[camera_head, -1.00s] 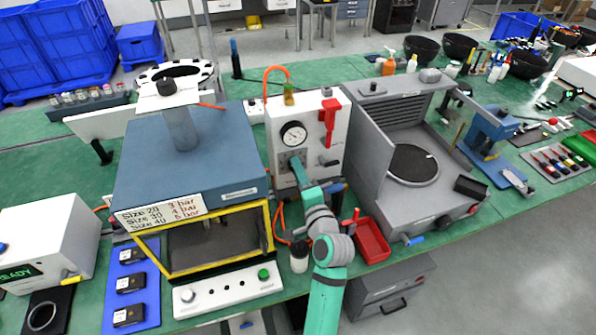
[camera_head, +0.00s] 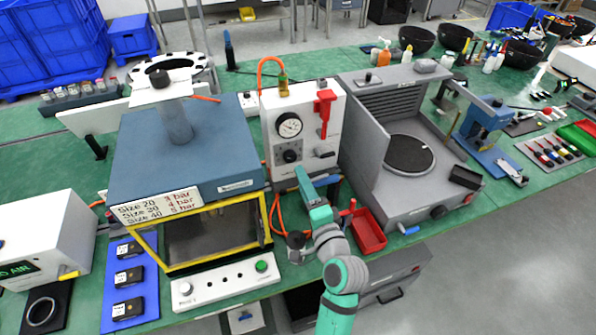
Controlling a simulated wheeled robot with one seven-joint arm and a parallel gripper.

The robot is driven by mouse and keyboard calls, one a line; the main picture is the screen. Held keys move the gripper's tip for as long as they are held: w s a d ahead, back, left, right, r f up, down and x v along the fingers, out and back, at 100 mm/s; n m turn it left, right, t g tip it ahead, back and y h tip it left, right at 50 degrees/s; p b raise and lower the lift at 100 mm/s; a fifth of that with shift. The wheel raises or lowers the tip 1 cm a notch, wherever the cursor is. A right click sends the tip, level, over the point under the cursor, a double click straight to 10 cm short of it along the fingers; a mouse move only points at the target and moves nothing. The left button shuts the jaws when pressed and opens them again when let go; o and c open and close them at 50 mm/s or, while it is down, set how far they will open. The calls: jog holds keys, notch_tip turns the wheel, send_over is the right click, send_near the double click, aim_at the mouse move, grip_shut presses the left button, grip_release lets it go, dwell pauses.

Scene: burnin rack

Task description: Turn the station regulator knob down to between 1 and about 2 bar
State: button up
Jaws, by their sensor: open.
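The white regulator station (camera_head: 326,112) stands in the middle of the bench. A round pressure gauge (camera_head: 289,125) with a white dial and dark rim is on its front; the needle is too small to read. The black regulator knob (camera_head: 291,156) is directly below the gauge and in full view. My gripper (camera_head: 301,174) is just below and to the right of the knob, in front of the panel, apart from the knob. It is open and empty; its fingers are small and partly hidden.
A red lever (camera_head: 325,110) is on the panel's upper right, with a grey handle (camera_head: 324,152) below. The blue press (camera_head: 190,150) stands close on the left, the grey machine (camera_head: 366,135) on the right. A red tray (camera_head: 369,236) lies right of my arm.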

jog(key=shift+v, duration=1.35)
